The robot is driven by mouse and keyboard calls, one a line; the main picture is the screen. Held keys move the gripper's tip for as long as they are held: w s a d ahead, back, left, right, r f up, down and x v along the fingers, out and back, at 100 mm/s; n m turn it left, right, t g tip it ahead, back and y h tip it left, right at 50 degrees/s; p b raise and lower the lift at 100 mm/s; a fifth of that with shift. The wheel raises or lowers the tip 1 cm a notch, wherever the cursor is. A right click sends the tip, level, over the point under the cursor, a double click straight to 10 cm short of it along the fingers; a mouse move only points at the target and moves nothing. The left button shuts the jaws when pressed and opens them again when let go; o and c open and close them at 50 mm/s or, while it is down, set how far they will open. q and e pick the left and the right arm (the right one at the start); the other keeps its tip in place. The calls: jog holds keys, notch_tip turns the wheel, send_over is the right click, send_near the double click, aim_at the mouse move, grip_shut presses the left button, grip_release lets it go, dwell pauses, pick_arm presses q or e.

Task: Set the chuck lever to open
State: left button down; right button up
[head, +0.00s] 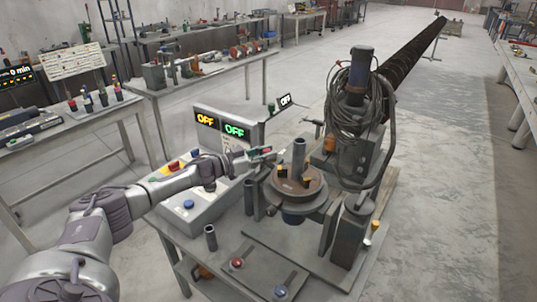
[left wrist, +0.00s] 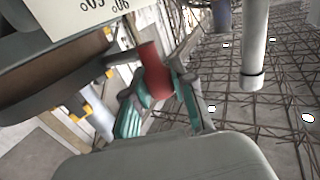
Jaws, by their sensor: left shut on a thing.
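My left gripper (head: 264,152) reaches in from the left, beside the round brown-topped chuck (head: 297,184). In the left wrist view the gripper (left wrist: 160,98) has its teal finger pads around a red cylindrical handle (left wrist: 153,68), and it is shut on it. The handle looks like a lever grip, but its link to the machine is largely hidden, so I cannot tell its setting. The chuck carries an upright grey tube (head: 298,158) and dark yellow-marked blocks. My right gripper is not in view.
A control box (head: 214,122) with yellow and green OFF displays stands behind my left arm. A motor column (head: 356,85) with coiled cable and a long dark auger (head: 412,52) are beyond the chuck. Red (head: 237,263) and blue (head: 280,291) knobs are in front. Open floor lies to the right.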

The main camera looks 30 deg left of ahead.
pick_arm(q)
jog(key=c, duration=0.9)
grip_release()
jog(key=shift+s+a+f, duration=0.1)
jog(key=shift+s+a, duration=0.15)
jog(key=shift+s, duration=0.2)
jog(key=v, duration=1.1)
jog(key=shift+w, duration=0.1)
